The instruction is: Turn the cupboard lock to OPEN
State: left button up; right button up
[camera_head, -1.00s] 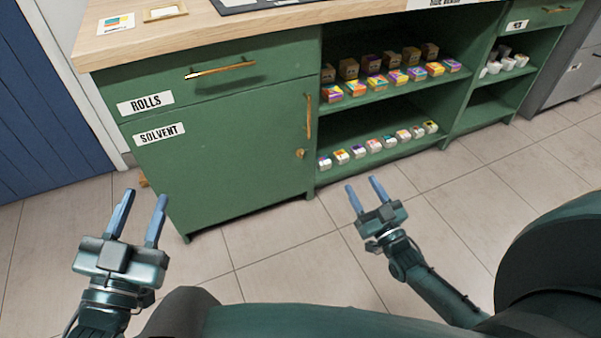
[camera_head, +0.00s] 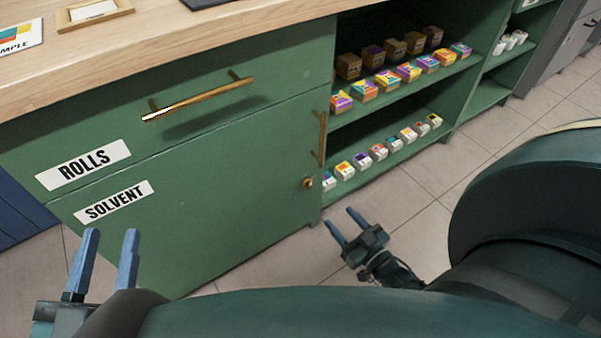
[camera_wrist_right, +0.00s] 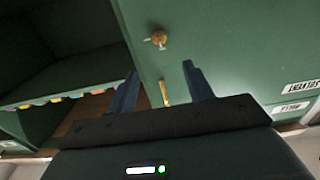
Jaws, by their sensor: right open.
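The cupboard lock is a small round brass knob (camera_head: 307,182) low on the right edge of the green SOLVENT door (camera_head: 215,195), below the upright brass door handle (camera_head: 322,138). In the right wrist view the lock (camera_wrist_right: 158,38) shows with small pale marks beside it. My right gripper (camera_head: 342,219) is open and empty, in front of the cupboard, below and right of the lock and apart from it. Its fingers (camera_wrist_right: 160,82) frame the door in the right wrist view. My left gripper (camera_head: 108,250) is open and empty at the lower left, before the door.
A drawer labelled ROLLS (camera_head: 83,165) with a long brass handle (camera_head: 197,99) is above the door. Open shelves (camera_head: 395,110) with several small boxes stand right of it. A wooden worktop (camera_head: 150,50) overhangs above. Tiled floor (camera_head: 420,185) is clear at right.

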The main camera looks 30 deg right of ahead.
aim_at(310, 185)
jog(key=w+b, duration=0.1)
jog(key=w, duration=0.3)
jog(key=w+b, duration=0.2)
jog(key=w, duration=0.2)
jog(key=w+a+b, duration=0.1)
jog(key=w, duration=0.3)
pick_arm(q)
jog(key=r+m+h, duration=0.1)
jog(key=r, duration=0.1)
jog(key=r+m+t+h, duration=0.1)
jog(key=r+m+h, duration=0.2)
jog(key=m, duration=0.1)
jog(key=shift+w+a+r+t+h+b, duration=0.3)
jog(key=shift+w+a+r+t+h, duration=0.05)
jog(key=shift+w+r+t+h, duration=0.05)
pick_arm(e)
jog(key=shift+w, duration=0.45)
jog(key=c, duration=1)
jog(key=shift+o, duration=0.2)
